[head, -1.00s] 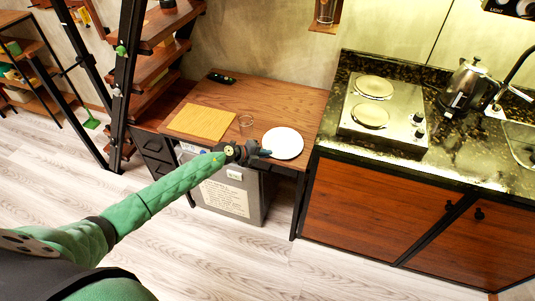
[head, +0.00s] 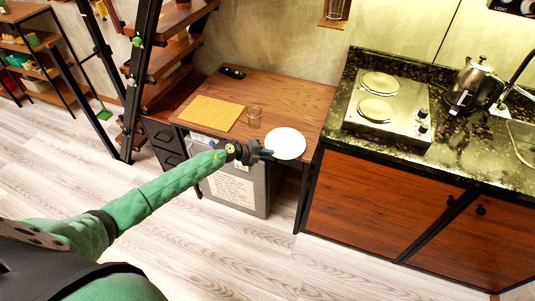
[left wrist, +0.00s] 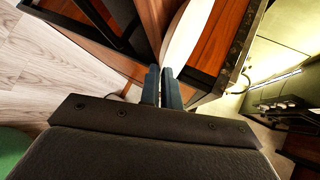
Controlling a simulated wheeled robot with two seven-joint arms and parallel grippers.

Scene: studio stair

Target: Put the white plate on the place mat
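The white plate (head: 287,143) is at the right front of the wooden table, near its front edge. My left gripper (head: 266,154) is at the plate's near left rim. In the left wrist view the fingers (left wrist: 162,88) are close together, with the plate (left wrist: 188,35) running out from between them. They look shut on its rim. I cannot tell for sure whether the plate is clear of the tabletop. The yellow place mat (head: 211,113) lies flat and empty on the table's left part. My right gripper is not in view.
A clear glass (head: 255,117) stands on the table (head: 285,95) between the mat and the plate. A small dark object (head: 233,72) lies at the back. Shelving stands at the left. The counter with a hob (head: 385,110) and a kettle (head: 473,82) is at the right.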

